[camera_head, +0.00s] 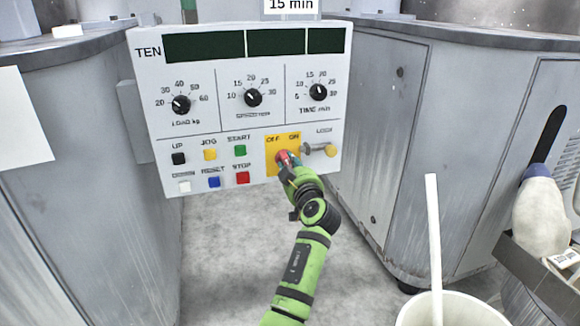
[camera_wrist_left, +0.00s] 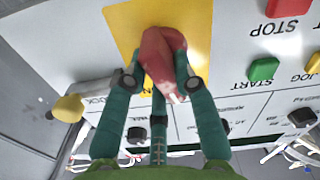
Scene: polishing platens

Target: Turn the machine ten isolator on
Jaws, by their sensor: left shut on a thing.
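The machine ten control panel (camera_head: 215,110) is white and marked TEN. Its isolator is a red knob (camera_head: 283,157) on a yellow plate (camera_head: 270,141) marked OFF and ON, at the panel's lower right. My left gripper (camera_head: 287,168) is shut on the red knob. In the left wrist view, the panel appears upside down and the green fingers (camera_wrist_left: 160,82) sit on both sides of the red knob (camera_wrist_left: 160,55), with the yellow plate (camera_wrist_left: 120,25) behind. The fingers partly hide the markings, and I cannot tell exactly which way the knob points. My right gripper is not in view.
A lock pin with a yellow end (camera_head: 330,151) sticks out right of the plate. Green START (camera_head: 239,150) and red STOP (camera_head: 243,177) buttons lie to the left, dials above. A white bucket (camera_head: 450,308) with a stick stands at the lower right.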

